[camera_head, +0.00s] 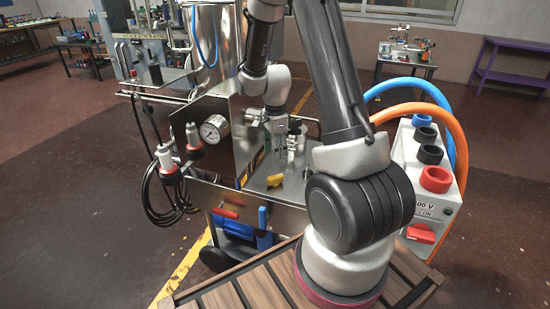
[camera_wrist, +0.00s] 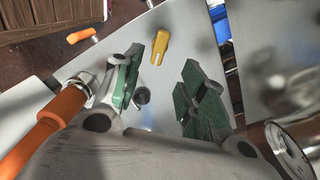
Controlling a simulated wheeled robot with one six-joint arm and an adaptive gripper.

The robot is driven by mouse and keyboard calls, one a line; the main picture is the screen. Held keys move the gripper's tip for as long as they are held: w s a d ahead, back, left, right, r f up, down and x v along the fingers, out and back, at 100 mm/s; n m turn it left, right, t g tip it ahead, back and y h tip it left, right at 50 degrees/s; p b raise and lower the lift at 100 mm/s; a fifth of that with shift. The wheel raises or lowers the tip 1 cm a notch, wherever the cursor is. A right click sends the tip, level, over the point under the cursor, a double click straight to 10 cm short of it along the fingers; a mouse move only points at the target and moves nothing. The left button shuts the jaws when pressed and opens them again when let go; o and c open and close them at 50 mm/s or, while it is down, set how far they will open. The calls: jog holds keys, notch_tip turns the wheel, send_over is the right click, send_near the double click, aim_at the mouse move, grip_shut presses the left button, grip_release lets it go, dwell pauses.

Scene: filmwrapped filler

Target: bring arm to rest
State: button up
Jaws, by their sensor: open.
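My gripper (camera_head: 284,142) is over the metal worktop (camera_head: 300,187) of the machine, with my arm bent above it. In the wrist view my gripper (camera_wrist: 160,78) has its two green-padded fingers spread apart, with nothing held between them. A yellow piece (camera_head: 273,181) lies on the worktop below the gripper. In the wrist view the yellow piece (camera_wrist: 160,48) is beyond the fingertips and apart from them. A small round metal part (camera_wrist: 142,95) shows between the fingers, close to the left one.
A pressure gauge (camera_head: 213,129) on the steel housing is left of my gripper; the gauge (camera_wrist: 291,150) also shows in the wrist view. An orange-handled part (camera_wrist: 45,127) is close on the left there. A switch box (camera_head: 428,182) with blue and orange hoses stands at the right.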

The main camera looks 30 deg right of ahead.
dwell(0.5)
jog(key=s+a+r+n+t, duration=0.2)
jog(key=s+r+n, duration=0.7)
jog(key=s+r, duration=0.3)
jog(key=s+a+r+n+t, duration=0.2)
jog(key=s+a+r+n, duration=0.1)
jog(key=s+r+n, duration=0.7)
jog(key=v, duration=0.4)
jog(key=shift+s+r, duration=0.15)
jog(key=shift+r, duration=0.1)
dwell(0.8)
